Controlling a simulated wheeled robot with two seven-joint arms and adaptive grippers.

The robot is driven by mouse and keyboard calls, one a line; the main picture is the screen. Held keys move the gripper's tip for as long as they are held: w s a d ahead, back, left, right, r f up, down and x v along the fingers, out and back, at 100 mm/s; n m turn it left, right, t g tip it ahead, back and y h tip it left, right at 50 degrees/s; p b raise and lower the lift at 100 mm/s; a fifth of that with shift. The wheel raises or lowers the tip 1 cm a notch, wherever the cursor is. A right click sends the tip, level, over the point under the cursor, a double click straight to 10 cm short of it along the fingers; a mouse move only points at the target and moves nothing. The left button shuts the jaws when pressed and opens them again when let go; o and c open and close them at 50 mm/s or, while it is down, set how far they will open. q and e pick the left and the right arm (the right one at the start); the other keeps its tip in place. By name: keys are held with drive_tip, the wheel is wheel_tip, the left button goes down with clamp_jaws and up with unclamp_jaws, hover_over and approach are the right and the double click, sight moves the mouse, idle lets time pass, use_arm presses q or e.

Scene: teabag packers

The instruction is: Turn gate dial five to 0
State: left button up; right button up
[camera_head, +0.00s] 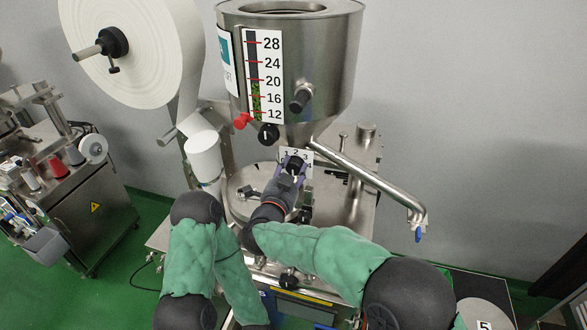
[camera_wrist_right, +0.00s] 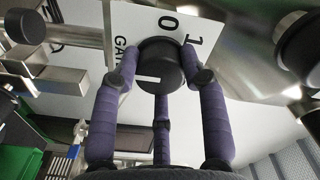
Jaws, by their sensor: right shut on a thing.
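The gate dial (camera_head: 294,165) is a black round knob on a white plate (camera_head: 297,151) with numbers, below the steel hopper. In the right wrist view, the dial (camera_wrist_right: 160,66) sits in front of the plate (camera_wrist_right: 190,20), where 0, 1 and part of the word GATE show. My right gripper (camera_head: 289,173) is shut on the dial, with its purple fingers (camera_wrist_right: 161,85) around the sides and below. I cannot tell which number the dial points at. My left arm is folded at the lower left; its gripper is out of view.
The hopper (camera_head: 296,50) carries a level scale, a red knob (camera_head: 242,120) and a black knob (camera_head: 268,133). A steel pipe (camera_head: 365,175) slopes down to the right. A paper roll (camera_head: 135,45) hangs at left. A card marked 5 (camera_head: 484,325) shows at bottom right.

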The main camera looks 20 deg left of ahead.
drive_tip(key=shift+s+a+f+n, duration=0.1)
drive_tip(key=shift+a+f+n, duration=0.1)
drive_tip(key=shift+f+n, duration=0.15)
drive_tip(key=o, duration=1.1)
drive_tip(key=shift+o, duration=0.2)
drive_tip(key=shift+a, duration=0.2)
drive_tip(key=shift+d+r, duration=0.15)
drive_tip(key=shift+d, duration=0.05)
drive_tip(key=shift+s, duration=0.3)
drive_tip(key=s, duration=0.6)
drive_tip(key=shift+s+a, duration=0.3)
drive_tip(key=shift+s, duration=0.1)
